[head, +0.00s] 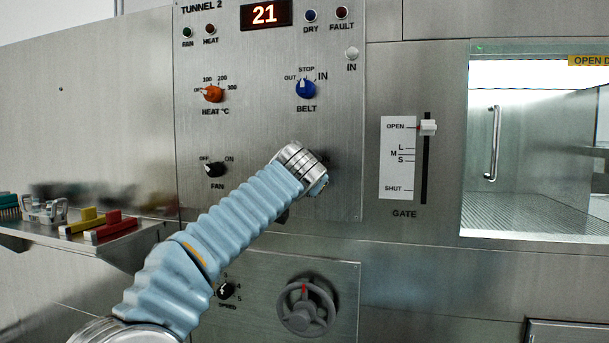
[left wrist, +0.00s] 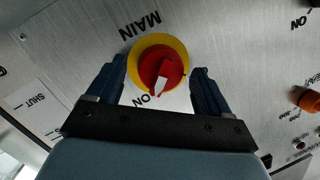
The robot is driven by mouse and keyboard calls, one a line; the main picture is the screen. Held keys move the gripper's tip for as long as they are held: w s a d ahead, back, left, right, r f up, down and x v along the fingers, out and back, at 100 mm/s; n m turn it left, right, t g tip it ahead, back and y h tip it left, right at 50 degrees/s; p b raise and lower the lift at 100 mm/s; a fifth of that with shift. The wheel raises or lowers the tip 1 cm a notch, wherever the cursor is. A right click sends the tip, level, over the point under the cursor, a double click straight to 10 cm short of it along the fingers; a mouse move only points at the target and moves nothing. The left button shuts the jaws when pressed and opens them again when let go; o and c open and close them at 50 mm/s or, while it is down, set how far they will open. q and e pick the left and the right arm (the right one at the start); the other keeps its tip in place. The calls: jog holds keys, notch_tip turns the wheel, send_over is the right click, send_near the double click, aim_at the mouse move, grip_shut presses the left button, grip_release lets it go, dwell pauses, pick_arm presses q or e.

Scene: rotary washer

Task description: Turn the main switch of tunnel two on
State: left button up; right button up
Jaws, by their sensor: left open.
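The main switch (left wrist: 164,66) is a red knob on a yellow ring, in the left wrist view, with the word MAIN beside it. Its white pointer points down in that picture, with its tip to the right of the ON label. My left gripper (left wrist: 160,72) is open, with one dark finger on each side of the switch. I cannot tell whether the fingers touch it. In the head view my left arm (head: 215,235) reaches up to the tunnel 2 panel (head: 260,130) and hides the switch. My right gripper is not in view.
The fan switch (head: 215,170), heat knob (head: 213,93) and belt knob (head: 306,89) are around the arm. The gate slider (head: 428,127) stands at OPEN on the right. A handwheel (head: 306,306) is below. A shelf (head: 125,245) with brushes juts out on the left.

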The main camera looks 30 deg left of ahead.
pick_arm(q)
jog(key=shift+s+d, duration=0.1)
jog(key=shift+s, duration=0.05)
jog(key=b+v, duration=0.3)
jog(key=v, duration=1)
jog(key=shift+s, duration=0.25)
jog(key=shift+d, duration=0.1)
